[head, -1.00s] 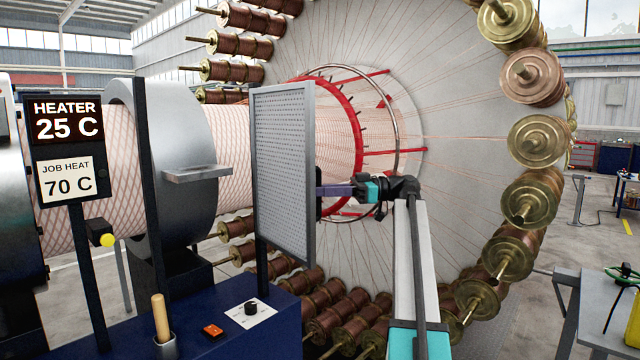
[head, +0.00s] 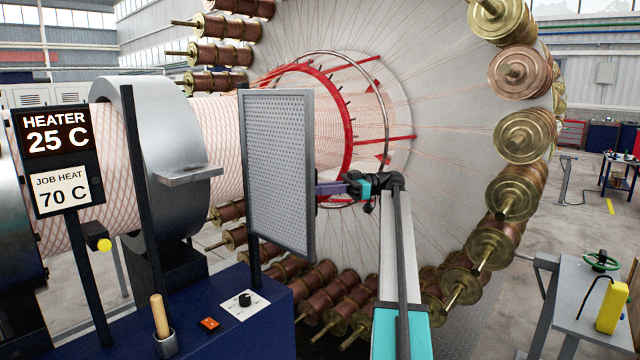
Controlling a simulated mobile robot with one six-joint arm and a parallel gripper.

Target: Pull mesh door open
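The mesh door (head: 278,165) is a grey perforated panel in a light metal frame, standing upright on a dark post at its left edge. It stands in front of part of the red-ringed wire cone. My gripper (head: 320,189) is at the door's right edge, about mid-height, reaching in from the right. Its fingertips are hidden at or behind the door's frame, beside a small dark piece there. I cannot tell whether the fingers are closed on anything.
A blue console (head: 235,310) with a wooden-handled tool (head: 160,318), red switch and knob stands below the door. The heater sign (head: 58,160) is at left. The large spool wheel (head: 450,90) fills the back. A workbench (head: 575,300) is at right, with open floor behind it.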

